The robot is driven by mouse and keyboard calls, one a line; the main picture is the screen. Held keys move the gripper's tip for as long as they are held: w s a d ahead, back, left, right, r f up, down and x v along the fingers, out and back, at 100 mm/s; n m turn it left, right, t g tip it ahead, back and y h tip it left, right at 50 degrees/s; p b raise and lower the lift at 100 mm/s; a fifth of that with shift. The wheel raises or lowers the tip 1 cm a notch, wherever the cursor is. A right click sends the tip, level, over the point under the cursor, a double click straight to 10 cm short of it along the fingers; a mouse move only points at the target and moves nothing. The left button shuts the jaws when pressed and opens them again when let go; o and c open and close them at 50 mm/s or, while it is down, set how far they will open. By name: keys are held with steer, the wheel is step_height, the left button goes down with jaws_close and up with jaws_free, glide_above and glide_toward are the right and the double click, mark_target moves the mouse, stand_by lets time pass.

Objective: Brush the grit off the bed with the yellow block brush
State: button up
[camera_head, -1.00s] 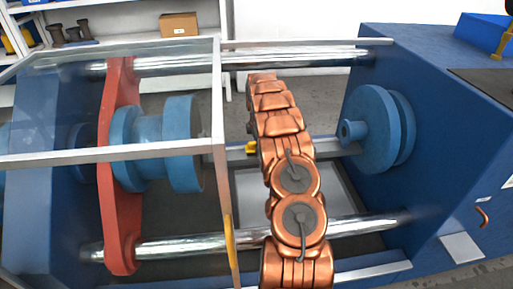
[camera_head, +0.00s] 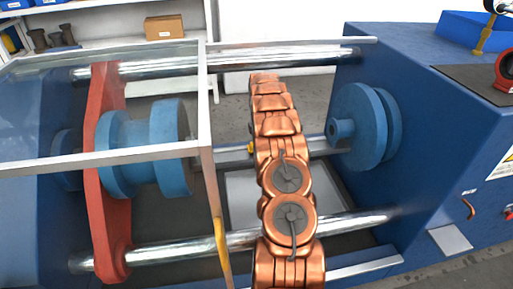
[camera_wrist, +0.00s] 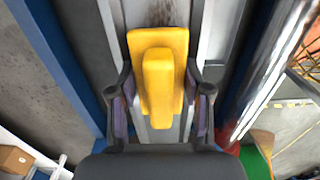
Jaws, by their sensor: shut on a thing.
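The yellow block brush (camera_wrist: 163,75) fills the middle of the wrist view. My gripper (camera_wrist: 163,92) is shut on it, with a finger on each side. The pale grey bed (camera_wrist: 208,35) runs lengthwise beneath the brush. A dark brown speckled patch, which looks like the grit (camera_wrist: 158,12), lies on the bed just beyond the brush's far end. I cannot tell whether the brush touches the bed. In the head view only a small yellow bit of the brush (camera_head: 251,147) shows beside my copper arm, which hides the gripper.
A red plate (camera_head: 107,170) and blue flanges stand left, another blue flange (camera_head: 357,128) right. A framed clear guard (camera_head: 211,120) stands close to my arm's left. Shelves (camera_head: 110,40) are behind.

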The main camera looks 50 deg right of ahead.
mark_target(245, 154)
steer(key=shift+s+d, duration=0.9)
steer(key=shift+d, duration=0.25)
steer(key=shift+s+d, duration=0.9)
steer(key=shift+d, duration=0.3)
steer(key=shift+s+d, duration=0.9)
steer(key=shift+d, duration=0.25)
steer(key=shift+w+a+f, duration=0.1)
steer(key=shift+w+a, duration=0.35)
steer(key=shift+a, duration=0.15)
steer(key=shift+w+a+f, duration=0.1)
steer(key=shift+w+a, duration=0.3)
steer(key=shift+a, duration=0.2)
steer(key=shift+w+a+r+b, duration=0.1)
steer(key=shift+w+a+b, duration=0.15)
steer(key=shift+w+a, duration=1.2)
steer(key=shift+w+a+f+b, duration=0.1)
steer(key=shift+w+a+b, duration=0.1)
steer(key=shift+w+a, duration=1.25)
steer(key=shift+w+a+r+b, duration=0.1)
steer(key=shift+w+a+b, duration=0.15)
steer(key=shift+w+a, duration=1.2)
steer(key=shift+s+a, duration=0.55)
steer(key=shift+s+d, duration=1.55)
steer(key=shift+d, duration=0.45)
steer(key=shift+s+d, duration=1.5)
steer(key=shift+d, duration=0.55)
steer(key=shift+s+d, duration=1.55)
steer(key=shift+d, duration=0.45)
